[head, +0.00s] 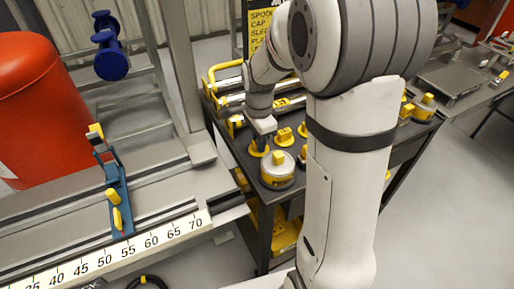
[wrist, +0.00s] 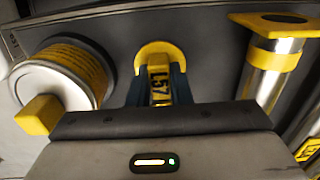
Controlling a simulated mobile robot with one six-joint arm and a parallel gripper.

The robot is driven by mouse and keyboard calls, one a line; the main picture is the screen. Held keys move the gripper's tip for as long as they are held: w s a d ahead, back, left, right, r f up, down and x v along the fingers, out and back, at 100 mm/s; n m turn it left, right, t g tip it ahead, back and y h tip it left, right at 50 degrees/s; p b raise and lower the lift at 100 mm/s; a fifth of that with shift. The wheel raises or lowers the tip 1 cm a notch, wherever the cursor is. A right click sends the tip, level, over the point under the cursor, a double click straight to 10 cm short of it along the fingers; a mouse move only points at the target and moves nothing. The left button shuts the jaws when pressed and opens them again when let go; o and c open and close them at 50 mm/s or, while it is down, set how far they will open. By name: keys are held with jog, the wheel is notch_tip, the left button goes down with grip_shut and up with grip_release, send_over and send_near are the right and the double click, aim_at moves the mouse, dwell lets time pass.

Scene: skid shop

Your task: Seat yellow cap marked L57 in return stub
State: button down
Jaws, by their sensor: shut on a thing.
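My gripper (head: 262,138) reaches down at the left part of a dark cart (head: 265,231). It is shut on a yellow cap (head: 258,153), a round disc with an upright grip block. In the wrist view, the cap (wrist: 155,57) sits between the blue fingers (wrist: 158,88), and its block bears a dark mark that reads L57. The cap is at or just above the cart top; I cannot tell if it touches. I cannot make out which part is the return stub.
A spool-like part (head: 278,169) with a yellow block stands close right of my gripper. Other yellow caps (head: 284,137) stand behind it. A metal tube with a yellow flange (wrist: 272,55) lies nearby. A scaled bench (head: 160,236) with a blue stop (head: 118,198) is at left.

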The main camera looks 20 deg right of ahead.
jog(key=shift+r+p, duration=2.75)
jog(key=shift+r, duration=0.8)
jog(key=shift+w, duration=0.1)
